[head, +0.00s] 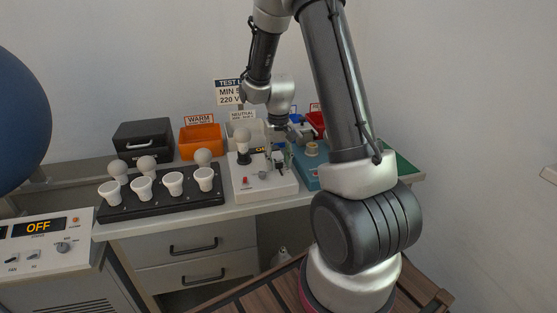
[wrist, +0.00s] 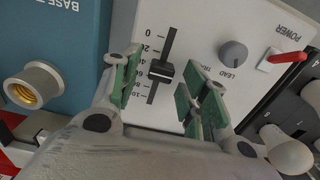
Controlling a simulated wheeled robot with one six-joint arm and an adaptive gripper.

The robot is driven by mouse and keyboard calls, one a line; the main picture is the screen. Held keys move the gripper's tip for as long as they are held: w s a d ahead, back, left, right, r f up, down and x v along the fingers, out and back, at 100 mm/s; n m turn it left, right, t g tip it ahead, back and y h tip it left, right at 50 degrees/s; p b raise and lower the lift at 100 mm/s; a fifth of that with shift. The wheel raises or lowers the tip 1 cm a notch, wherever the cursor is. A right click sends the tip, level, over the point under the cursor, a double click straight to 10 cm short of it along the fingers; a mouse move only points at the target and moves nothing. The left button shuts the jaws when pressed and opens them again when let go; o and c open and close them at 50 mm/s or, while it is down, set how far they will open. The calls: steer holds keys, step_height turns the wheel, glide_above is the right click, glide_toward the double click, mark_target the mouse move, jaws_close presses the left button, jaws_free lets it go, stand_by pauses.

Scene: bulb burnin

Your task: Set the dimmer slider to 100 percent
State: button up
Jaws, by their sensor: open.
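The dimmer slider's black knob (wrist: 160,72) sits near the middle of its slot on the white panel (wrist: 205,30). My gripper (wrist: 163,88) is open, with a green-padded finger on either side of the knob in the wrist view. I cannot tell whether either finger touches it. In the head view my gripper (head: 279,155) is over the white test box (head: 262,190), and the slider is hard to make out there.
The wrist view shows a grey lead knob (wrist: 233,53), a red power switch (wrist: 290,57) and a teal base tester (wrist: 65,50) with a brass socket. In the head view, a bulb (head: 243,138) stands on the box, left of my gripper. A black bulb rack (head: 150,208) is farther left.

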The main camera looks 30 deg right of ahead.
mark_target(274, 159)
jaws_close()
steer(key=shift+w+d, duration=0.25)
steer(key=shift+w, duration=0.6)
steer(key=shift+w+d, duration=0.2)
steer(key=shift+w, duration=0.65)
steer(key=shift+w+d, duration=0.25)
steer(key=shift+w, duration=0.6)
jaws_free()
step_height(274, 159, up, 12)
